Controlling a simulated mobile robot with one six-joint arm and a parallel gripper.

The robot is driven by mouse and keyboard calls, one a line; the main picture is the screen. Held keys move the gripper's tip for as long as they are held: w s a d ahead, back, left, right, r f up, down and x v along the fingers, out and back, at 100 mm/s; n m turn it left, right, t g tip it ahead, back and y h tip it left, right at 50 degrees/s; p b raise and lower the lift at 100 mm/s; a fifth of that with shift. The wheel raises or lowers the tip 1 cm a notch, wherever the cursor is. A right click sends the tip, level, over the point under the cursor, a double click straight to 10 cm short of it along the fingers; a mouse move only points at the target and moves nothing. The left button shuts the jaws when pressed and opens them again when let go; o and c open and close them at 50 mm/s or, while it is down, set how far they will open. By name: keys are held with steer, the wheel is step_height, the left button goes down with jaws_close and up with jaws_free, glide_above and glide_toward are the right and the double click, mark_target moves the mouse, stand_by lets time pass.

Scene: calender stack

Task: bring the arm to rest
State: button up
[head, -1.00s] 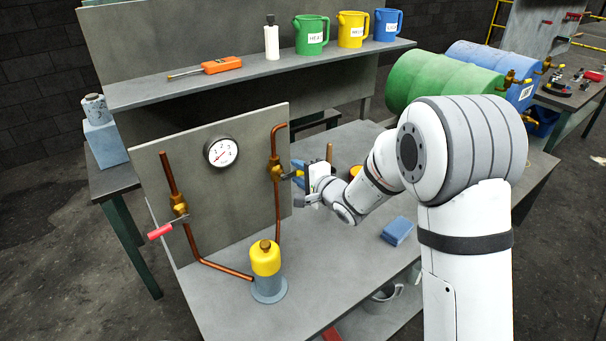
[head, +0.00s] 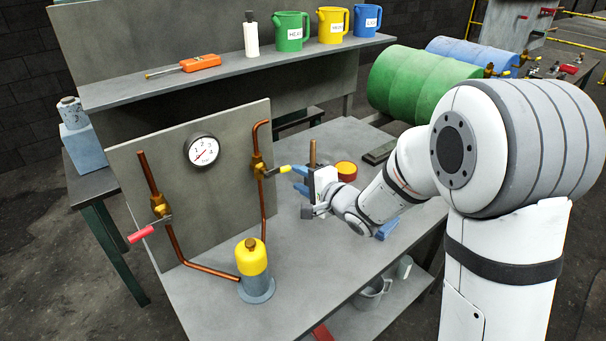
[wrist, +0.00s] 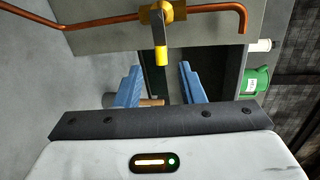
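My gripper (head: 299,180) is open and empty, with two blue fingers, above the workbench. It is just right of the yellow-handled valve (head: 258,166) on the right copper pipe. The valve's yellow handle (head: 284,169) points right, towards my fingers; they look apart from it. In the wrist view my gripper (wrist: 159,78) shows a clear gap between its fingers, with the yellow handle (wrist: 161,52) just beyond. My white arm reaches in from the right of the head view.
A red-handled valve (head: 160,208) and a gauge (head: 203,150) are on the panel. A yellow-topped cylinder (head: 251,265) stands on the bench (head: 310,268). An orange-topped tin (head: 346,170) sits behind my gripper. A blue block (head: 386,229) lies under my arm. Jugs stand on the shelf (head: 215,88).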

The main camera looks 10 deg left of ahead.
steer(key=s+d+r+n+h, duration=0.1)
steer(key=s+d+h, duration=0.1)
steer(key=d+h, duration=0.35)
steer(key=s+d+r+n+h, duration=0.1)
steer(key=s+d+h, duration=0.1)
steer(key=d, duration=0.7)
steer(key=s+d+r+n+h, duration=0.1)
steer(key=s+d+h, duration=0.1)
steer(key=d+h, duration=0.35)
steer(key=s+d+n+g, duration=0.3)
steer(key=s+d, duration=0.1)
steer(key=s, duration=0.6)
steer(key=s+d+n+g, duration=0.2)
steer(key=s+d+g, duration=0.1)
steer(key=s, duration=0.7)
steer(key=shift+s+d+f+n+g+y, duration=0.15)
steer(key=shift+s+d+n+g+y, duration=0.25)
steer(key=shift+g, duration=0.1)
steer(key=shift+w, duration=0.1)
